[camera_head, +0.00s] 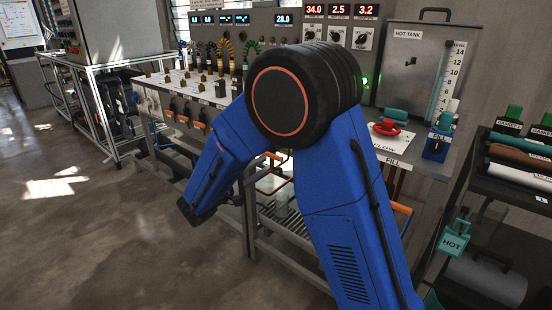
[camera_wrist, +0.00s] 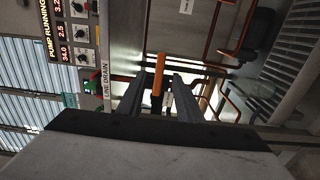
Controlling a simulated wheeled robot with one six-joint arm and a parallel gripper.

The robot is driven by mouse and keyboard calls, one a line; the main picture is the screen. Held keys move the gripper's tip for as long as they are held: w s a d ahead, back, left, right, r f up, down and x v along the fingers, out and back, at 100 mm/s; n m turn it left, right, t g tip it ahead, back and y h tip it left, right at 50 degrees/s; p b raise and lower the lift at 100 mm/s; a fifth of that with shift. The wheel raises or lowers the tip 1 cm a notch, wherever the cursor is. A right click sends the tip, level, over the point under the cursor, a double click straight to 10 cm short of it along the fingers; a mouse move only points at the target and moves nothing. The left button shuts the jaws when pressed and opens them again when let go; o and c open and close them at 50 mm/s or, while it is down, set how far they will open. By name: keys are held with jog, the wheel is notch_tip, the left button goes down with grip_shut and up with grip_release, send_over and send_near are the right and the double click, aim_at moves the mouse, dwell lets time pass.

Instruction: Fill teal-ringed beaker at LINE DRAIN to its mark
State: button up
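The LINE DRAIN label (camera_wrist: 106,86) shows in the wrist view, which is turned on its side. An orange bar-shaped handle (camera_wrist: 158,66) with a dark lower end lies beyond my gripper (camera_wrist: 160,78), in line with the gap between its fingers. The two dark fingers are apart, with nothing visibly clamped; I cannot tell whether the handle is between them or farther off. In the head view my blue arm hides the gripper and the drain area. I cannot make out a teal-ringed beaker or its mark in either view.
A panel with red readouts (camera_head: 340,11) stands behind the bench. The hot tank (camera_head: 405,65) has a level scale (camera_head: 447,80). A red FLOW valve handle (camera_head: 385,129) sits below it. A dark rack (camera_head: 515,180) with rolls stands right. Open floor (camera_head: 70,220) lies left.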

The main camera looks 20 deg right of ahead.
aim_at(275, 159)
jog(key=shift+x, duration=4.35)
grip_shut()
